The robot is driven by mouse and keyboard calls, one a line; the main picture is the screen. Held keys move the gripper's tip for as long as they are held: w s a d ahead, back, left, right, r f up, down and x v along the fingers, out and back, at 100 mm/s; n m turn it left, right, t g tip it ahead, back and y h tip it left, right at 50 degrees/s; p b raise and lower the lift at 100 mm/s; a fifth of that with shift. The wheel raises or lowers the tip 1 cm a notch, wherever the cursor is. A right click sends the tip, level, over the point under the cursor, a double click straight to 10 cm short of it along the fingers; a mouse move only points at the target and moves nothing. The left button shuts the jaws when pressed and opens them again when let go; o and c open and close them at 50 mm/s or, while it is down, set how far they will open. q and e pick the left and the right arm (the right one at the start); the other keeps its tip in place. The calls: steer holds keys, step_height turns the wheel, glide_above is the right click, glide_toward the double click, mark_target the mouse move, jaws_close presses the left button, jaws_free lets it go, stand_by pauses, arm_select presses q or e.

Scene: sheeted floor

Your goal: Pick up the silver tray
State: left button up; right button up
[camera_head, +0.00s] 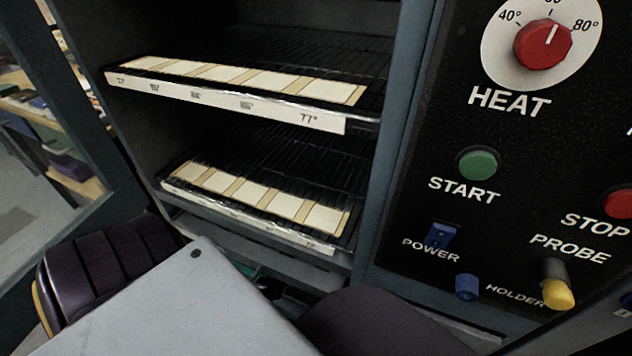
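A flat light-grey plate (185,318) with a dark round spot near its far corner fills the lower middle of the head view. I cannot tell whether it is the silver tray or a part of my own body. A grey ledge or flat sheet (300,268) shows low in the cabinet, under the lower shelf; I cannot tell whether it is a tray. No other silver tray is clearly visible. Dark rounded shapes stand left and right of the plate and look like parts of my arms. I can make out no gripper fingers.
An open cabinet has an upper wire shelf (300,55) and a lower wire shelf (310,170), each with a pale labelled front strip. A control panel (520,130) with knob, buttons and switches is at the right. A grey-framed open door (75,110) is at the left.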

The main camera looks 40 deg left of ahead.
stand_by(0.4)
arm_select(q)
jaws_close()
